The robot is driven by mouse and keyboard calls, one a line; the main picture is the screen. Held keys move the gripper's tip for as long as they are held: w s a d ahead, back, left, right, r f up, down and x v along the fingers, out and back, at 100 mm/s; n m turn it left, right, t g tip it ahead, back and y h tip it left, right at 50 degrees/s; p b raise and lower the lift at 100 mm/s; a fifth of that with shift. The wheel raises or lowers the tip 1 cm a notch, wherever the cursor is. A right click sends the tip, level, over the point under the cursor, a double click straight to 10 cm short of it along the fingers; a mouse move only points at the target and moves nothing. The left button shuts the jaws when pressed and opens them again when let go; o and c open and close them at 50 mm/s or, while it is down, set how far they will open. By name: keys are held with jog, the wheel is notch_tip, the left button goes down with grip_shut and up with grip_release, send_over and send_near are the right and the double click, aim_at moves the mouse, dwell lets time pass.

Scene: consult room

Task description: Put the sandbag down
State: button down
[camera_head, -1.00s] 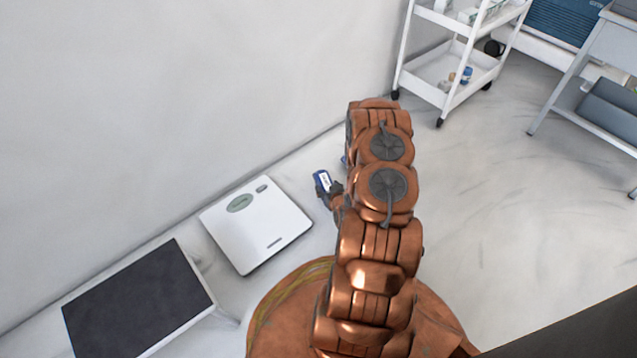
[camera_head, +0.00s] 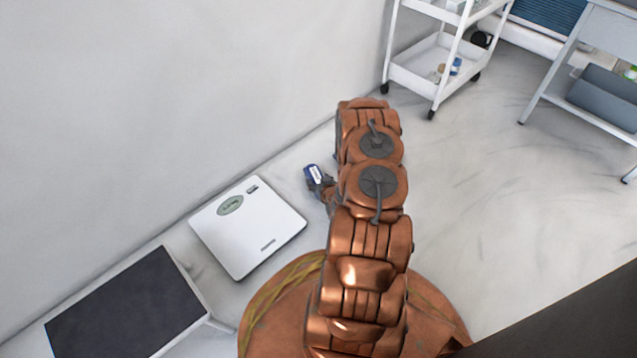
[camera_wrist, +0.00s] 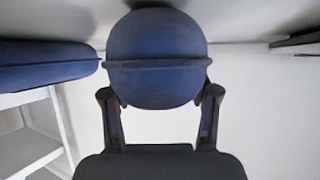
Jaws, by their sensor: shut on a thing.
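The sandbag is a rounded dark blue bag with a raised seam, filling the upper middle of the wrist view (camera_wrist: 156,58). In the head view it shows as a small blue shape with a white label (camera_head: 313,174), left of my arm. My gripper (camera_wrist: 158,100) has one finger on each side of the sandbag and is shut on it. In the head view my gripper (camera_head: 323,187) is partly hidden by my arm. The sandbag appears above the floor near the wall; its exact height cannot be told.
A white scale (camera_head: 248,228) lies on the floor left of the sandbag. A dark-topped step (camera_head: 128,305) stands at lower left. A white wheeled cart (camera_head: 430,70) is at the back, and a grey table (camera_head: 600,60) at upper right. Floor right of my arm is clear.

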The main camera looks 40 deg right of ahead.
jog(key=shift+f, duration=0.1)
jog(key=shift+c, duration=1.4)
grip_release()
